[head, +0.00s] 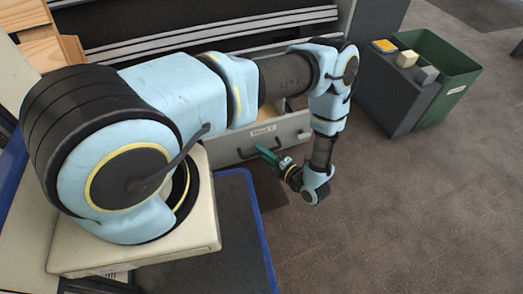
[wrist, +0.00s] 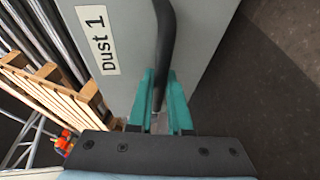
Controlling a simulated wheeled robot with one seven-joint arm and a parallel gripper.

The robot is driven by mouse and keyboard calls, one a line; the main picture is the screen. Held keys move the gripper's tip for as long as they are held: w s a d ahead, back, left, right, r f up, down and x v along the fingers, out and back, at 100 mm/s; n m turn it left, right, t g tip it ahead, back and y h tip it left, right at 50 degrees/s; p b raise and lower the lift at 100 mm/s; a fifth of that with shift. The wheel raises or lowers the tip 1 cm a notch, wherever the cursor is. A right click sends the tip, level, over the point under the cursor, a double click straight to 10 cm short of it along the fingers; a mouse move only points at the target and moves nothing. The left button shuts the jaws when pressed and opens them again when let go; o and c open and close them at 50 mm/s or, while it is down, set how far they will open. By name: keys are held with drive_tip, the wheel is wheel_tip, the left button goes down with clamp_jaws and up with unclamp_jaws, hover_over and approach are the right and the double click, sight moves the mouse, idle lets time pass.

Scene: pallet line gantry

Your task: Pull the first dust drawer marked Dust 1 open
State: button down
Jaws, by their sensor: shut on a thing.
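The grey drawer front (head: 232,148) with a white label (head: 262,131) is below my forearm in the head view. In the wrist view the label (wrist: 97,40) reads "Dust 1" on the light grey front (wrist: 215,35). The drawer's black bar handle (wrist: 165,35) runs down between the teal fingers of my gripper (wrist: 160,78). My gripper is shut on the handle. In the head view my gripper (head: 264,152) meets the front from the right. My arm hides much of the drawer's top, so how far it stands out is hard to tell.
A dark grey box (head: 392,95) with small blocks on top stands at the right beside a green bin (head: 455,75). A wooden pallet (wrist: 50,90) is left in the wrist view. Brown floor (head: 400,210) is clear at right.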

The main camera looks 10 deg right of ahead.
drive_tip(key=c, duration=0.8)
unclamp_jaws()
drive_tip(key=shift+c, duration=0.2)
drive_tip(key=shift+d, duration=0.1)
drive_tip(key=p+v, duration=0.2)
drive_tip(key=v, duration=0.8)
drive_tip(key=shift+s+p, duration=0.35)
drive_tip(key=shift+d, duration=0.2)
